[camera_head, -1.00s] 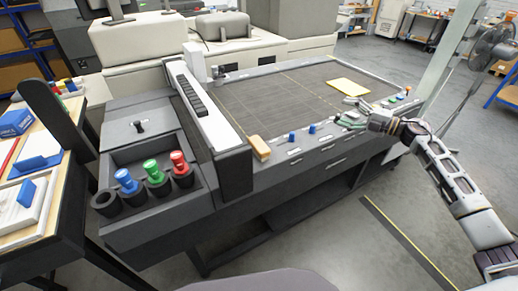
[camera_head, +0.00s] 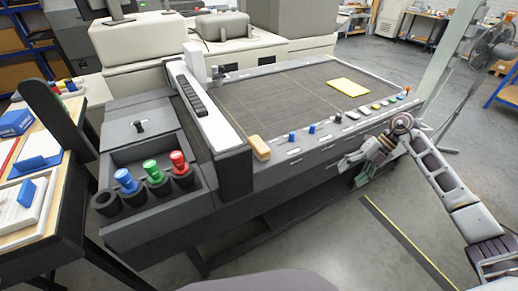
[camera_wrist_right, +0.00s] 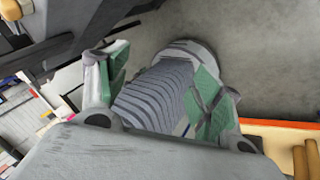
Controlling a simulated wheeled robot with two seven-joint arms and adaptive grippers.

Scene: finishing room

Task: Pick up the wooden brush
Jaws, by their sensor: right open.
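The wooden brush (camera_head: 259,148) is a small tan block at the front edge of the flatbed table, beside the white gantry's near end. My right gripper (camera_head: 357,170) is in front of the table's front rail, to the right of the brush and well apart from it. In the wrist view the right gripper (camera_wrist_right: 163,82) has its green-padded fingers spread, with nothing held between them. A tan piece at that view's top left corner is cut off, and I cannot tell whether it is the brush. My left gripper is not in view.
The flatbed table (camera_head: 275,95) carries a yellow sheet (camera_head: 348,87) and several knobs along its front rail. The gantry (camera_head: 205,105) stands left of the brush. Blue, green and red-topped bottles (camera_head: 153,172) sit in holders at left. Open floor lies in front.

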